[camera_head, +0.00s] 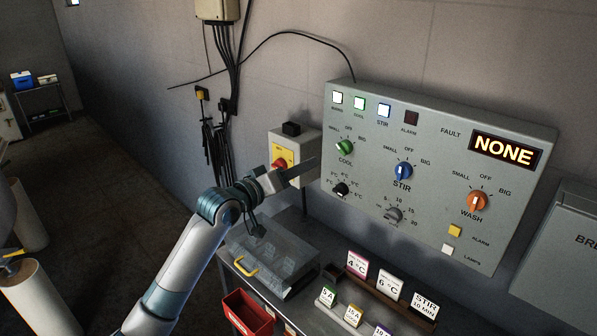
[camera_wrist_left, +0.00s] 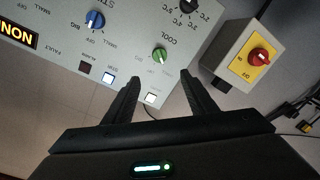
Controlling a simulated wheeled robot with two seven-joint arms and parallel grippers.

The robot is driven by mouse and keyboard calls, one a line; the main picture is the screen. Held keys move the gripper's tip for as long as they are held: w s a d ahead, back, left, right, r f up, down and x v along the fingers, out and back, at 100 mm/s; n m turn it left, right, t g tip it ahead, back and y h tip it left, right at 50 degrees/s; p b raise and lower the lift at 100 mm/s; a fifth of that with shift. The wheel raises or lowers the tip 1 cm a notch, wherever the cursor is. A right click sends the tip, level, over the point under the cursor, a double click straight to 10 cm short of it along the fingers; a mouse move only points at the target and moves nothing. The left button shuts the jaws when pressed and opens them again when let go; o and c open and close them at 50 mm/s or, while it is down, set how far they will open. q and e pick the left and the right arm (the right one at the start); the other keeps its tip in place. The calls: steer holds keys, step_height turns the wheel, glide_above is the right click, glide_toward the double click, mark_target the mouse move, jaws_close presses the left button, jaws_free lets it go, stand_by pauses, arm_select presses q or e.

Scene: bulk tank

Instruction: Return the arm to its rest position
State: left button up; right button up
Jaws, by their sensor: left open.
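My left arm comes up from the bottom left of the head view. Its gripper (camera_head: 302,170) is in front of the red-and-yellow switch box, left of the grey control panel (camera_head: 446,142). In the left wrist view the two dark fingers (camera_wrist_left: 160,88) stand apart with nothing between them. The green COOL knob (camera_wrist_left: 159,55) shows beyond the fingertips in that view. Whether a fingertip touches the panel is hard to tell. My right gripper is out of view.
The switch box (camera_wrist_left: 246,62) with its red knob stands close beside the gripper. A cabinet (camera_head: 568,255) is at right.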

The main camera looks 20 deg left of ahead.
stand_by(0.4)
arm_select(q)
steer(key=s+d+f+m+g+y, duration=0.1)
steer(key=s+d+f+m+g, duration=0.15)
steer(key=s+f, duration=0.85)
steer(key=s+d+f+m+g+y, duration=0.1)
steer(key=s+d+f+g, duration=0.3)
steer(key=s+f, duration=0.75)
steer(key=s+d+f+m+g+y, duration=0.1)
steer(key=s+f+g, duration=0.1)
steer(key=s+f, duration=0.45)
steer(key=s+f+m+g+y, duration=0.1)
steer(key=s+f+g, duration=0.15)
steer(key=s, duration=0.65)
steer(key=s+d+f+m+g+y, duration=0.1)
steer(key=s+f+g, duration=0.1)
steer(key=s+f, duration=0.5)
steer(key=s+f+g+b, duration=0.1)
steer(key=s+f, duration=0.1)
steer(key=f, duration=1.3)
steer(key=s+f+b, duration=0.1)
steer(key=s+f, duration=0.1)
steer(key=f, duration=1.3)
steer(key=s+a+f+g, duration=0.1)
steer(key=s+a+f, duration=0.2)
steer(key=s+f, duration=1.4)
steer(key=shift+f+g+b, duration=0.25)
steer(key=shift+g+b, duration=0.05)
steer(key=shift+b, duration=0.05)
